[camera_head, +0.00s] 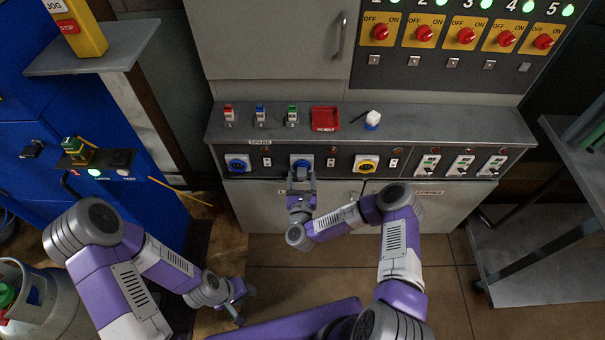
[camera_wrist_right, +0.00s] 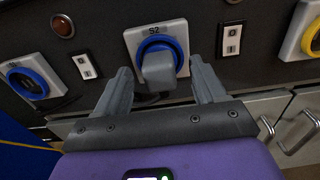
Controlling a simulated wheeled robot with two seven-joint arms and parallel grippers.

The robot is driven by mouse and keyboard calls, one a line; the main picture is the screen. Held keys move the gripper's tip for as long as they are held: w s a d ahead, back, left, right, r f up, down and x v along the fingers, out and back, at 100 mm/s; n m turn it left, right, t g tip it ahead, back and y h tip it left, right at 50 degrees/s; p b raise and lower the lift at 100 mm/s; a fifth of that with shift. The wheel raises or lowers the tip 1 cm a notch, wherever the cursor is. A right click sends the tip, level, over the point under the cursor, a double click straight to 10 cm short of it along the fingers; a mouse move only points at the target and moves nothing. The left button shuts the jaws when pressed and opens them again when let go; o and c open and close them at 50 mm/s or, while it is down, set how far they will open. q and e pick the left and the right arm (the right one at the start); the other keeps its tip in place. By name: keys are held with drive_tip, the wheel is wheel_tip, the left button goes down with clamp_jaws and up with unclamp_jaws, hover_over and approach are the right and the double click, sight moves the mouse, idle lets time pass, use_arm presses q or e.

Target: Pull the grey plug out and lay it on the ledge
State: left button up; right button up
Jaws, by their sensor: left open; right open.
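The grey plug (camera_wrist_right: 159,68) sits in the middle blue-ringed socket, marked S2 (camera_wrist_right: 181,32), on the dark panel front. My right gripper (camera_wrist_right: 166,84) is open in front of it, with one finger on each side of the plug and visible gaps between. In the head view my right gripper (camera_head: 301,182) reaches up to that socket (camera_head: 301,161) and hides part of the plug. The grey ledge (camera_head: 400,120) runs along the top of the panel. My left gripper (camera_head: 241,303) is open and empty, low over the floor at the left.
The ledge's right part is clear. A yellow-ringed socket (camera_head: 367,163) and another blue socket (camera_head: 237,163) flank S2.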

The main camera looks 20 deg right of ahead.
sight(302, 179)
drive_tip(key=shift+w+d, duration=0.2)
drive_tip(key=shift+w, duration=0.45)
drive_tip(key=shift+b, duration=0.5)
idle(0.5)
drive_tip(key=shift+c, duration=0.4)
clamp_jaws()
drive_tip(key=shift+s+a, duration=0.1)
drive_tip(key=shift+s, duration=0.05)
drive_tip(key=shift+p+v, duration=0.6)
drive_tip(key=shift+v, duration=2.3)
drive_tip(key=shift+r, duration=0.1)
